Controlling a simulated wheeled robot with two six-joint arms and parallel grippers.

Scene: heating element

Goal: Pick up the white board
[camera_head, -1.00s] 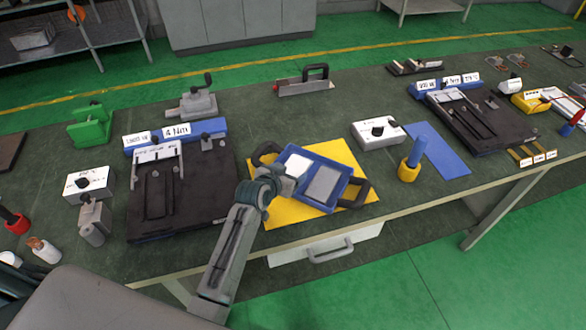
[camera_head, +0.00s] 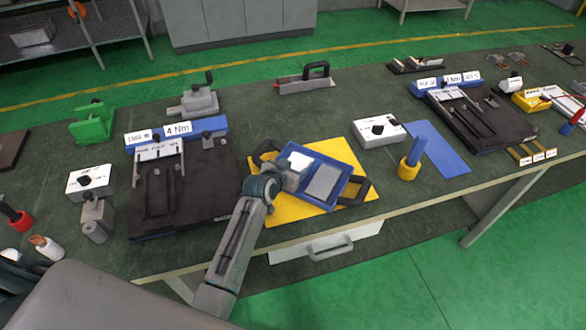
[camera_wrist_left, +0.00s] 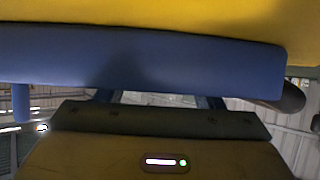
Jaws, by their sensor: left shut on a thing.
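A blue tray with black handles (camera_head: 338,196) lies on a yellow mat (camera_head: 355,150) near the table's front edge. A flat grey panel (camera_head: 323,183) sits in its right part. A small white piece (camera_head: 299,161), which looks like the white board, shows at the tray's left part. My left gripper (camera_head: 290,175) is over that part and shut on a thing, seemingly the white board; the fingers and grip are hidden. In the left wrist view, a blue bar (camera_wrist_left: 140,60), likely the tray's edge, crosses before the gripper body. My right gripper is out of view.
A black fixture (camera_head: 205,185) with white labels is left of the tray. A white box (camera_head: 378,131), a yellow-and-blue tool (camera_head: 411,165) and a blue mat (camera_head: 440,150) are to the right. Bare table lies behind the yellow mat.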

